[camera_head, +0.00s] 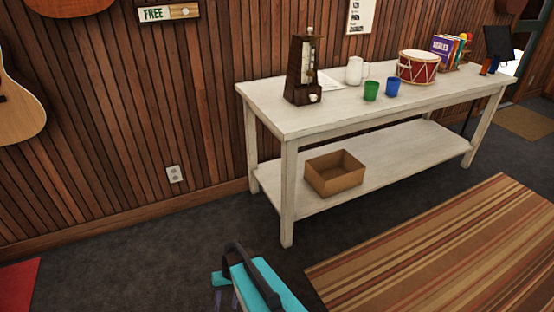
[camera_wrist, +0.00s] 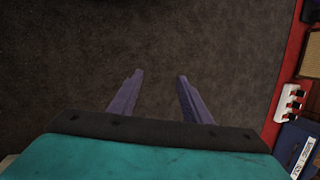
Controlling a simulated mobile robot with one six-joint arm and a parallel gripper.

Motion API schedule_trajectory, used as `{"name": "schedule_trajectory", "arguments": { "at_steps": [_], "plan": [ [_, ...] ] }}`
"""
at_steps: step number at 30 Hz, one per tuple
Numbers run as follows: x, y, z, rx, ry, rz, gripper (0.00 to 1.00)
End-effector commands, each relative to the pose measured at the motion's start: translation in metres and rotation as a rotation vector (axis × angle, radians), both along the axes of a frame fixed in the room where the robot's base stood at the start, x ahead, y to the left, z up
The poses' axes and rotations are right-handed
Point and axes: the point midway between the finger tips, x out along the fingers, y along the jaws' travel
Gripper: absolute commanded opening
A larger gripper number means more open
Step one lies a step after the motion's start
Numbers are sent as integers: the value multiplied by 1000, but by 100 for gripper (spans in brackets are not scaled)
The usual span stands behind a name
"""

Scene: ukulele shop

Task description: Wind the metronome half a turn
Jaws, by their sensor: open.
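The metronome (camera_head: 304,68) is a dark wooden pyramid-shaped case standing upright near the left end of the white table (camera_head: 265,112). A pale round knob (camera_head: 314,98) shows low on the metronome, at its right side. My gripper (camera_wrist: 157,75) is open and empty in the wrist view, with its two purple fingers apart over the dark floor. In the head view my teal arm shows at the bottom, in front of the table and well away from the metronome. The fingers are hardly visible there.
Right of the metronome are a paper sheet, a white pitcher (camera_head: 354,71), a green cup (camera_head: 371,91), a blue cup (camera_head: 393,87) and a red drum (camera_head: 417,67). An open cardboard box (camera_head: 335,174) sits on the lower shelf. Floor before the table is clear, with a striped rug (camera_head: 450,250).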

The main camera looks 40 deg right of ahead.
Motion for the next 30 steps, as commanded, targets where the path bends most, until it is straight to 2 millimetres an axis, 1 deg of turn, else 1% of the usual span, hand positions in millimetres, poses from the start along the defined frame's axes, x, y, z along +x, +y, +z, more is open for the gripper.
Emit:
{"name": "schedule_trajectory", "arguments": {
  "at_steps": [1, 6, 9, 12, 15, 18, 21, 24, 30],
  "plan": [
    [-18, 16, -5, -17, 26, 38, 44],
    [-68, 48, -22, -89, 99, 158, 44],
    [-98, 62, -29, -134, 138, 231, 44],
    [-126, 72, -35, -180, 171, 303, 44],
    [-150, 78, -38, -221, 196, 365, 44],
    [-167, 81, -40, -251, 213, 412, 44],
    [-176, 82, -41, -270, 222, 439, 44],
    [-180, 82, -42, -280, 227, 452, 44],
    [-180, 82, -42, -281, 227, 453, 44]
  ]
}}
